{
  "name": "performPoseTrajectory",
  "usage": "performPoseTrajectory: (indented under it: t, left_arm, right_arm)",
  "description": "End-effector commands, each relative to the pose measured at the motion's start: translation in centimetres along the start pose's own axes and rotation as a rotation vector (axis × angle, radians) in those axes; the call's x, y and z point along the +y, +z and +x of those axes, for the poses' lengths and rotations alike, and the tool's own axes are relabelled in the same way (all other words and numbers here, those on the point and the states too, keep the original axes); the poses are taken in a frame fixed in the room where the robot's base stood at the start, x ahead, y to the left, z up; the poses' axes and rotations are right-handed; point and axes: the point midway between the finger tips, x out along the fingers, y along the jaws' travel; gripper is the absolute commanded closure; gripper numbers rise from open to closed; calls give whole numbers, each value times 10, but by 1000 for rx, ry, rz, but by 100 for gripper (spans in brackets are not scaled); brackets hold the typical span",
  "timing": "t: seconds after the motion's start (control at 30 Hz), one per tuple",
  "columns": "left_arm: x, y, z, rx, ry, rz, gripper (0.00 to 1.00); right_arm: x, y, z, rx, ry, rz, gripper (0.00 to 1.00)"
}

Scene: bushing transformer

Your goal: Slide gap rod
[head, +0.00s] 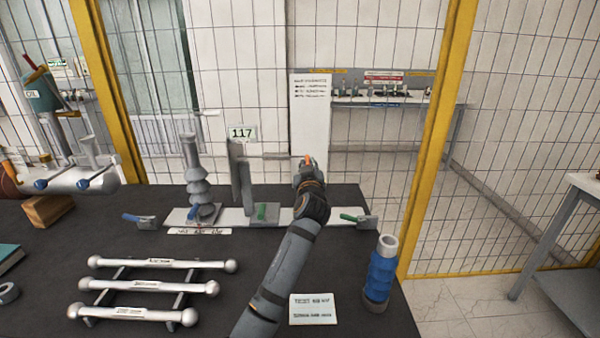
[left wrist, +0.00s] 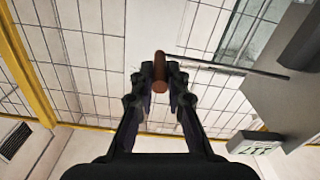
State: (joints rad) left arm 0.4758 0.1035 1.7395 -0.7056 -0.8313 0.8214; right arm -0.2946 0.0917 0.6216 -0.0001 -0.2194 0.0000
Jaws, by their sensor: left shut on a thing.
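The gap rod (head: 275,156) is a thin grey horizontal bar. It reaches from the upright grey stand (head: 241,180) under the "117" sign toward the right. Its orange-brown handle (head: 308,160) is at the right end. My left gripper (head: 308,166) is shut on this handle, above the table's far side. In the left wrist view the brown handle (left wrist: 160,73) sits between the fingertips, and the rod (left wrist: 235,69) runs right toward the grey stand (left wrist: 260,105). The fingers partly hide the handle. My right gripper is not in view.
A ribbed grey insulator (head: 194,175) stands left of the stand on a pale rail (head: 285,216) with green and blue clamps. Three white rods on a rack (head: 150,285) lie at the front left. A blue cylinder (head: 381,272) stands at the right edge. Wire fencing is behind.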

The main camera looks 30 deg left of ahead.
Motion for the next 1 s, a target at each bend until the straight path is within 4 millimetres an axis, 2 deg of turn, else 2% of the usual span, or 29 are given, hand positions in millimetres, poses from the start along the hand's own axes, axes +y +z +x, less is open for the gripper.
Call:
performPoseTrajectory:
  t: [0.17, 0.3, 0.33, 0.5, 0.7, 0.8, 0.87, 1.0]
  left_arm:
    - [1, 0, 0, -2, -1, 0, 100]
    - [1, 0, 0, -2, -1, 0, 100]
    - [1, 0, 0, -2, -1, 0, 83]
    - [1, 0, 0, -1, -1, 0, 63]
    - [1, 0, 0, -1, -1, 0, 63]
    - [1, 0, -3, -1, 0, -1, 63]
    - [1, 1, -10, -3, 0, -1, 63]
    - [2, 2, -37, -4, 1, -4, 63]
  right_arm:
    - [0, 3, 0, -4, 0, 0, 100]
    - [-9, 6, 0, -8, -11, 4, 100]
    - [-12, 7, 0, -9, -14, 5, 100]
    - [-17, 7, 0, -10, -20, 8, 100]
    - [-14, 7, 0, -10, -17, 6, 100]
    - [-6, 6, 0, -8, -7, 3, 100]
    - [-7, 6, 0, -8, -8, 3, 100]
    - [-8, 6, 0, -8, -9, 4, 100]
